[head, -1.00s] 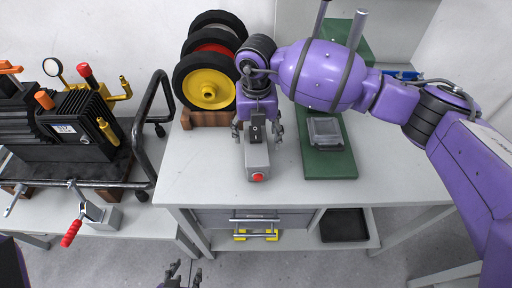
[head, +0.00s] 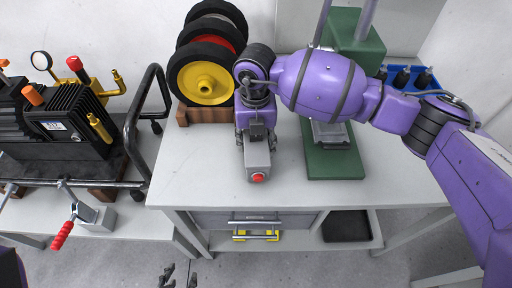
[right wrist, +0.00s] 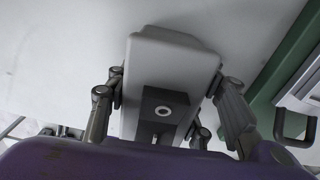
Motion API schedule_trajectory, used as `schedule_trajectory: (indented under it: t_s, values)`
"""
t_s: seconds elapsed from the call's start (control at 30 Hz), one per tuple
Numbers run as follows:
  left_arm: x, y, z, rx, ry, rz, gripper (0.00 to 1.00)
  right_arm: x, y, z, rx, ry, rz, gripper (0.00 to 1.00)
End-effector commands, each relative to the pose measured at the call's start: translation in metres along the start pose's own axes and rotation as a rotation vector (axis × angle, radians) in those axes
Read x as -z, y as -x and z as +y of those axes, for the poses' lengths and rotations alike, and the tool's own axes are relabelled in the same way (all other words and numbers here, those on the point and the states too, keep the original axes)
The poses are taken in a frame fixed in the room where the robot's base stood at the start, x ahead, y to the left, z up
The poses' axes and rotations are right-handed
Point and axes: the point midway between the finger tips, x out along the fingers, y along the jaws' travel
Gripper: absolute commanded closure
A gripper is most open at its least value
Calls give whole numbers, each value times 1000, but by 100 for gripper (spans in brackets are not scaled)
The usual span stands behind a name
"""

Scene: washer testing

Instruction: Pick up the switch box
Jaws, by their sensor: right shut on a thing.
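The switch box (head: 258,161) is a grey box with a red button on its front end. It appears to rest on the white table (head: 210,175), in front of the wheels. My right gripper (head: 257,142) reaches down over its rear part, shut on it with a finger at each side, and hides much of the top. In the right wrist view the switch box (right wrist: 172,60) shows between the fingers, with a dark switch panel. My left gripper (head: 178,279) is at the bottom edge of the head view, empty, its fingers apart.
Several wheels (head: 204,84) stand in a wooden holder behind the box. A green press (head: 335,160) stands to its right, with a blue bin (head: 424,78) further back. A pump (head: 62,125) with a black rail is on the left. The table's front left is clear.

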Motion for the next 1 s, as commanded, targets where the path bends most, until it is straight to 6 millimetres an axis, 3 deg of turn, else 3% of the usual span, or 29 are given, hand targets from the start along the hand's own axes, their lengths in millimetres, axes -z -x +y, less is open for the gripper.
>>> schedule_trajectory:
  t_s: [0.37,0.6,0.87,1.0]
  values:
    - [2,-1,0,-2,-3,4,60,0,4,0,0,1,0,89]
    - [7,0,1,-3,-4,10,60,0,36,1,-1,2,-4,89]
    - [15,2,2,-7,-4,19,60,50,94,4,-1,7,-6,89]
    - [14,2,4,-10,-4,15,60,87,108,6,-2,7,-1,89]
